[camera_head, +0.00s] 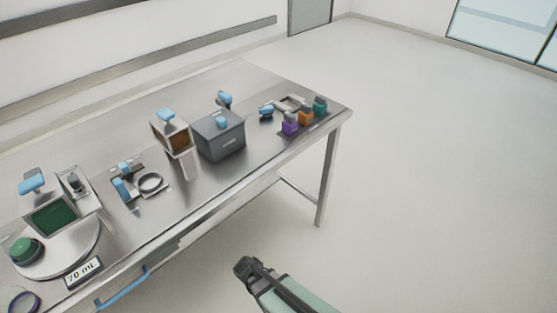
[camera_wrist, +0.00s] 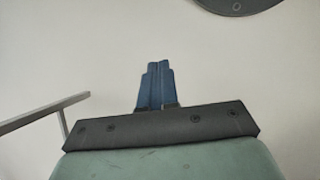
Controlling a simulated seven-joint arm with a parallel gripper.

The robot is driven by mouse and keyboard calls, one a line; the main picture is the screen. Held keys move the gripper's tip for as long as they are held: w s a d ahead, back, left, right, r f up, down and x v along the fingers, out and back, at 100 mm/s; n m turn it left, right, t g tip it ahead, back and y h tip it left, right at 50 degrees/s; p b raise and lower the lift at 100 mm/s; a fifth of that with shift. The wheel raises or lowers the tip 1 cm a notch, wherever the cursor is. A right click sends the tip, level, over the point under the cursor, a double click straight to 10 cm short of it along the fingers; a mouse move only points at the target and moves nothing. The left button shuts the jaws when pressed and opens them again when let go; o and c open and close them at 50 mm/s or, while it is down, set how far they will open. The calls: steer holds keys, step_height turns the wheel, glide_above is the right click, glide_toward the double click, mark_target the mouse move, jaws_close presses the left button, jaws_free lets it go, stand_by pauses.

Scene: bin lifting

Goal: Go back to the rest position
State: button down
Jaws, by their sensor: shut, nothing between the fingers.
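My gripper shows in the wrist view (camera_wrist: 158,72) with its two blue fingers pressed together and nothing between them. In the head view my arm (camera_head: 285,295) reaches in from the bottom edge, in front of the table and over the floor. It touches nothing there, and its fingers cannot be made out. A dark grey bin (camera_head: 221,142) with a blue handle stands on the steel table (camera_head: 235,85), well apart from my arm.
The table holds a box with an amber front (camera_head: 172,135), a box with a green front (camera_head: 50,215), a round white plate (camera_head: 70,252), a "70 mL" sign (camera_head: 83,272) and coloured blocks (camera_head: 305,117). A blue drawer handle (camera_head: 122,288) juts out. The floor at right is clear.

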steer(key=s+d+f+m+g+y, duration=0.2)
steer(key=s+d+m+g, duration=0.1)
steer(key=s+d+m, duration=0.2)
steer(key=s+d+f+m+g+y, duration=0.2)
steer(key=s+d+m, duration=0.3)
steer(key=s+d, duration=0.4)
steer(key=d+g+y, duration=0.1)
steer(key=d, duration=0.3)
steer(key=shift+s+f+m+y, duration=0.25)
steer(key=shift+s+m+y, duration=0.05)
steer(key=shift+m, duration=0.1)
